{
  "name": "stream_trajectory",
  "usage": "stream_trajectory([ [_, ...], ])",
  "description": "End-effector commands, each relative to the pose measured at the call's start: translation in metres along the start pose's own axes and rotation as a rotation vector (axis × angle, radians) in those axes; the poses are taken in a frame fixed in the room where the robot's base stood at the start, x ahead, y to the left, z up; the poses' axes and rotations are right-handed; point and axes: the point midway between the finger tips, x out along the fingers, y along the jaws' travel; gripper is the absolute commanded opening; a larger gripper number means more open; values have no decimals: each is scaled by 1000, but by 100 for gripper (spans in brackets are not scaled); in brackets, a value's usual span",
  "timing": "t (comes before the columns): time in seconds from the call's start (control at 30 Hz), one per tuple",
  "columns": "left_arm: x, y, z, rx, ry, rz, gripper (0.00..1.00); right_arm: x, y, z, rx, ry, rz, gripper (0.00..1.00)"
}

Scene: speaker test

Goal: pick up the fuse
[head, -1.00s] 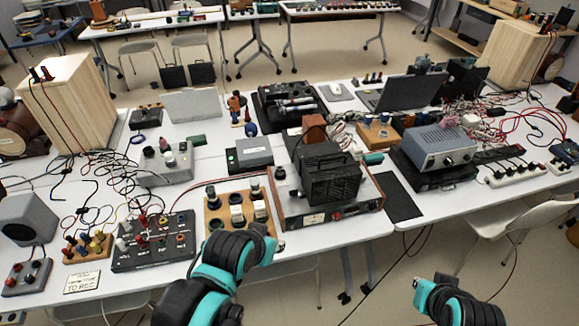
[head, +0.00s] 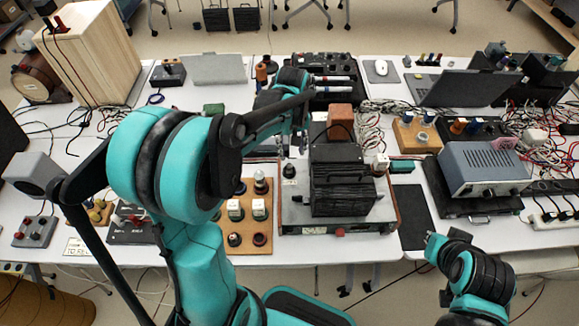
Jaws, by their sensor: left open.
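I cannot make out a fuse for certain. My left gripper (head: 292,150) points down over the back left of the brown-framed unit with a black ribbed block (head: 343,190). It is open, and I see nothing held between its fingers. A wooden board (head: 262,243) with white blocks and dark round knobs stands just left of this unit, partly hidden by my left arm. A small white block (head: 381,162) sits at the unit's back right.
A blue-grey instrument (head: 485,170) and an open laptop (head: 465,88) stand on the right. A tall wooden box (head: 92,50) and a grey speaker (head: 35,175) stand on the left. Loose cables crowd both sides. A dark flat pad (head: 413,215) lies clear by the front edge.

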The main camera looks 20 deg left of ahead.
Motion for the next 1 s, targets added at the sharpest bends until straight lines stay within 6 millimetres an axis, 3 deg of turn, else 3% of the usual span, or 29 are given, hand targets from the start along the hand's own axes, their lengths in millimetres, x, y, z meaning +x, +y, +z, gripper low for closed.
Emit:
stream_trajectory([
  [0.37, 38, -1, -4, -16, -10, -7, 42, 12, 0, 9, 0, 0, 0, 0],
  [0.63, 78, -5, -7, -15, -9, -7, 42, 29, 0, 21, 0, 0, 0, 0],
  [0.9, 81, -5, -7, -15, -9, -7, 42, 29, 0, 21, 0, 0, 0, 0],
  [1.0, 81, -5, -6, -14, -9, -7, 16, 29, 0, 21, 0, 0, 0, 0],
])
